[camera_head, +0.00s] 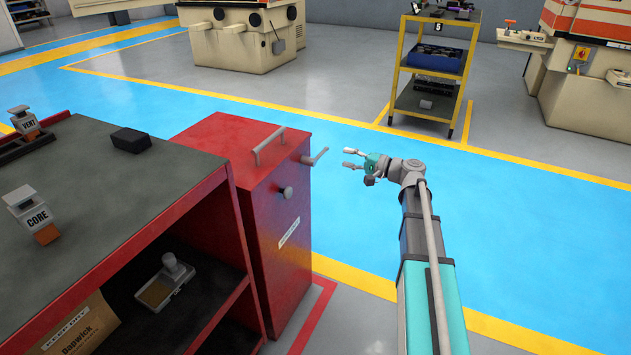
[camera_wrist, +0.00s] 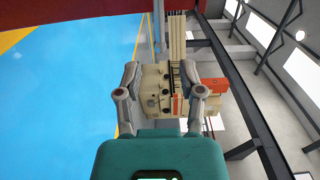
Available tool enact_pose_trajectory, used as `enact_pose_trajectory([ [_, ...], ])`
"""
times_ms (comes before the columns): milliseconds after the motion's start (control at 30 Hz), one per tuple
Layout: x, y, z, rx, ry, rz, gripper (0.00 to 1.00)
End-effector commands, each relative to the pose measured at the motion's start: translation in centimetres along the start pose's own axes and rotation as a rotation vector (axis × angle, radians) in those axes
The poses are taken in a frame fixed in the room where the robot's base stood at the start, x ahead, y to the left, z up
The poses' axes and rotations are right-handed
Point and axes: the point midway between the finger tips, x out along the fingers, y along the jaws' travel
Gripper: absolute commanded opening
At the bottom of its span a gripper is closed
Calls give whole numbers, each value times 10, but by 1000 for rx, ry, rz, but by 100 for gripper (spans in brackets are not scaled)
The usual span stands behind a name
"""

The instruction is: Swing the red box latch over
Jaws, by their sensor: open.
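The red box (camera_head: 213,132) stands against the right end of the workbench in the head view. Its latch (camera_head: 315,156) is a grey lever that sticks out to the right from the upper right edge of the box. A grey bar handle (camera_head: 268,146) sits on the lid, and a round knob (camera_head: 286,192) is on the front face. My gripper (camera_head: 346,159) is open and empty, just right of the latch and apart from it. In the wrist view my gripper (camera_wrist: 158,76) shows its two fingers spread, with nothing between them; the latch cannot be made out there.
The workbench (camera_head: 90,165) on the left holds a CORE block (camera_head: 38,216), a VENT block (camera_head: 24,122) and a black block (camera_head: 131,140). A yellow trolley (camera_head: 398,60) stands at the back. The blue floor (camera_head: 500,200) around my arm is clear.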

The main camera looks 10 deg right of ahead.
Motion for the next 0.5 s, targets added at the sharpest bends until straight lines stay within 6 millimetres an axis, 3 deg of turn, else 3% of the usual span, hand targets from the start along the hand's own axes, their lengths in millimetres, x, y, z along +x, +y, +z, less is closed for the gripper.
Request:
enact_pose_trajectory([
  [500, 43, 0, 0, 0, -1, 0, 50],
])
